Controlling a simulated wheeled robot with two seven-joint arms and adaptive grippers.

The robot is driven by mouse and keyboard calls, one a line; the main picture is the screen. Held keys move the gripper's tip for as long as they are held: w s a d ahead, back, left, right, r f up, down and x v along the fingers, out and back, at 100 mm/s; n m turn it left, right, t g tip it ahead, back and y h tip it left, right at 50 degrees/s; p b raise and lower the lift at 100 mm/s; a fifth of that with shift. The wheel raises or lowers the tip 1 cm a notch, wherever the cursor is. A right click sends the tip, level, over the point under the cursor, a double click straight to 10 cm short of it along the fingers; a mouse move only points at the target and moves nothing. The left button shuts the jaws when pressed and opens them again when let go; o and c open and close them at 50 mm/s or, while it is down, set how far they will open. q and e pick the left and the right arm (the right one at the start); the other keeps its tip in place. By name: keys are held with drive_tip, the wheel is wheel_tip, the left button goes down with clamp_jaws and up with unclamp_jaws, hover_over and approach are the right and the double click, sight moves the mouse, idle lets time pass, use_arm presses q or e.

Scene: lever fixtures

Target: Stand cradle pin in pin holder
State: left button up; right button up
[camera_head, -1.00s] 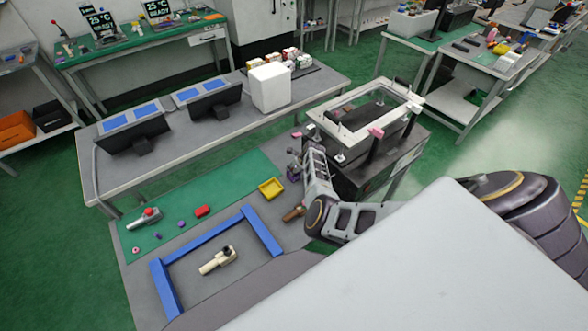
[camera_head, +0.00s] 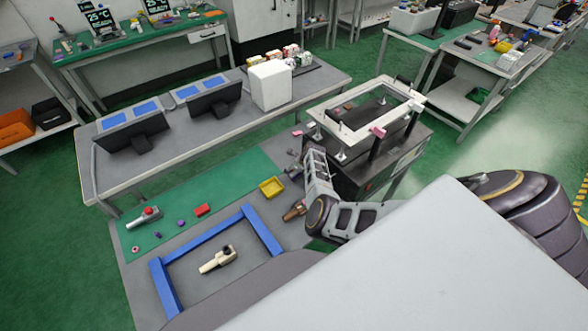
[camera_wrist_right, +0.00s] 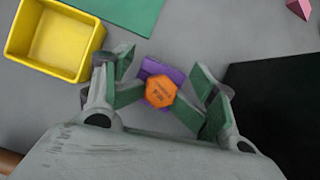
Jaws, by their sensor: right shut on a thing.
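The cradle pin shows an orange hexagonal head (camera_wrist_right: 160,88) in the right wrist view, between the fingers of my right gripper (camera_wrist_right: 160,98). The gripper is shut on it. A purple block (camera_wrist_right: 152,67), likely the pin holder, shows directly under and around the orange head; I cannot tell whether the pin is seated in it or above it. In the head view my right gripper (camera_head: 296,168) points down over the grey bench beside the green mat, and the pin is too small to make out there. My left gripper is not in view.
A yellow open bin (camera_head: 271,187) stands just left of the right gripper. A dark box fixture (camera_head: 362,180) is close on its right. A blue frame (camera_head: 208,234) surrounds a cream part (camera_head: 217,260). A red block (camera_head: 202,210) lies on the green mat (camera_head: 235,178).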

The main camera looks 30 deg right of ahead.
drive_tip(key=shift+s+a+f, duration=0.25)
drive_tip(key=shift+r+p, duration=0.4)
drive_tip(key=shift+r, duration=0.05)
drive_tip(key=shift+d+r+p, duration=0.2)
drive_tip(key=shift+r+p, duration=0.25)
drive_tip(key=shift+p+v, duration=0.55)
drive_tip(key=shift+v, duration=0.3)
drive_tip(key=shift+w+r, duration=0.1)
drive_tip(key=shift+r, duration=0.15)
drive_tip(key=shift+d+r+p, duration=0.1)
drive_tip(key=shift+p, duration=0.2)
